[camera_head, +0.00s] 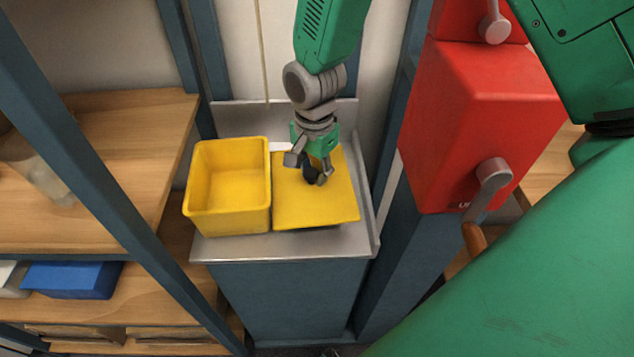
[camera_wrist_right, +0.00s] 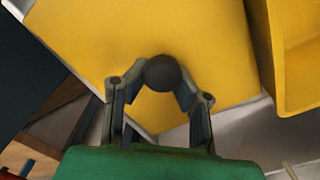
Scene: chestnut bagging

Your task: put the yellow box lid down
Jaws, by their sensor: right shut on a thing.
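The yellow lid (camera_head: 335,199) is a flat square plate with a dark round knob (camera_wrist_right: 163,73) in its middle. My right gripper (camera_head: 318,178) comes from above and is shut on the knob. The lid is level beside the open yellow box (camera_head: 230,215), to its right in the head view, over the grey metal top (camera_head: 270,246). A dark shadow shows under the lid's front edge; I cannot tell whether it touches the metal. In the right wrist view the lid (camera_wrist_right: 105,35) fills the upper middle and the box (camera_wrist_right: 305,88) is at the right. My left gripper is not in view.
A red machine (camera_head: 470,125) with a crank handle stands right of the metal top. Wooden shelves (camera_head: 110,135) and blue posts are at the left, with a blue box (camera_head: 72,280) on a lower shelf. A narrow strip of bare metal lies in front of the lid.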

